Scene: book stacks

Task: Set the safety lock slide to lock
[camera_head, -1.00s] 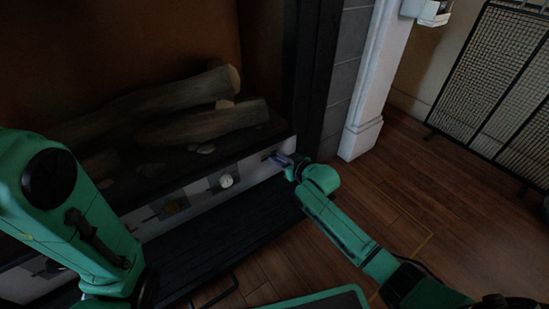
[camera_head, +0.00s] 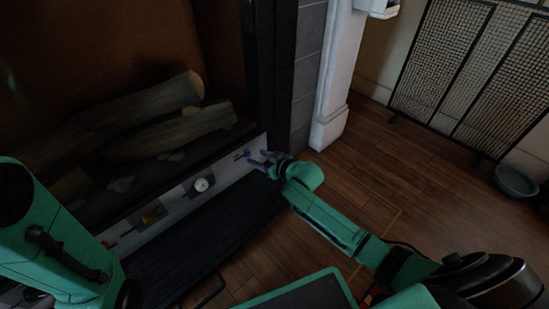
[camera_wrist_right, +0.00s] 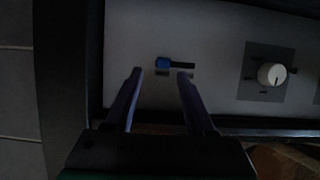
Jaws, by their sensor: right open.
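The safety lock slide is a small blue tab in a dark horizontal slot on the pale fireplace panel. The blue tab (camera_wrist_right: 163,62) sits at the left end of the slot in the right wrist view, with the dark slot running right from it. Small marks below the slot are too dim to read. In the head view the slide (camera_head: 247,154) is small, near the panel's right end. My right gripper (camera_wrist_right: 160,73) is open, its fingertips apart just below the slot in the wrist view, with nothing between them. My left arm shows at the left; its gripper is out of frame.
Logs (camera_head: 165,134) lie in the fireplace above. A dark ledge (camera_head: 205,237) runs below.

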